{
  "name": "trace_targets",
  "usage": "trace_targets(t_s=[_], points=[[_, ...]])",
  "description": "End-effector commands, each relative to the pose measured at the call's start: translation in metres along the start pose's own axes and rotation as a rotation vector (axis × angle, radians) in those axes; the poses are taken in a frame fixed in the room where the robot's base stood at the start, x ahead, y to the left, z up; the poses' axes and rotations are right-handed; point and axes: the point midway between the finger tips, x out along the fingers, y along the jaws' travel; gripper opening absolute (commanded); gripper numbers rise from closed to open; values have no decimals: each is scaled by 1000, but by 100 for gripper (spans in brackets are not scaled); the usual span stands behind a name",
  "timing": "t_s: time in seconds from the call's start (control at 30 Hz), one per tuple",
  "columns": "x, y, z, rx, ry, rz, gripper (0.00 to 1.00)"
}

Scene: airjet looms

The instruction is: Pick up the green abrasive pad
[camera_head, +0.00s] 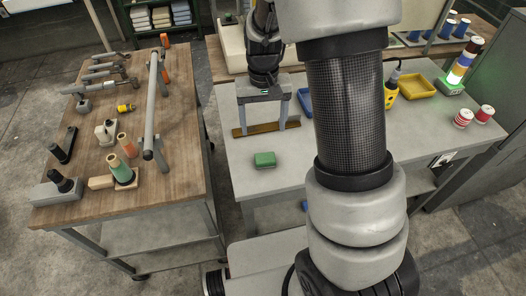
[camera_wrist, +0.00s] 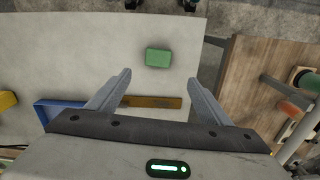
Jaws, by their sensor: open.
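The green abrasive pad (camera_head: 265,160) lies flat on the grey table, near its left front edge. My gripper (camera_head: 262,129) is open and empty, pointing down over the table farther back than the pad. In the wrist view the gripper's two fingers (camera_wrist: 160,76) are spread wide. They appear apart from the pad.
A brown wooden strip (camera_head: 265,129) lies behind the pad by my fingers. A blue tray (camera_head: 305,101) and a yellow tray (camera_head: 418,86) stand farther right. A wooden workbench (camera_head: 186,150) with tools stands left across a gap. The table around the pad is clear.

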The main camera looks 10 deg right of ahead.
Motion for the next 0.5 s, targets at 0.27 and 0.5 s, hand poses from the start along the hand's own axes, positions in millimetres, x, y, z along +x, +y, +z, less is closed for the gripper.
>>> trace_targets(t_s=[0.27,0.5], points=[[61,1,2,1,-4,1,73],[84,0,1,0,-1,0,73]])
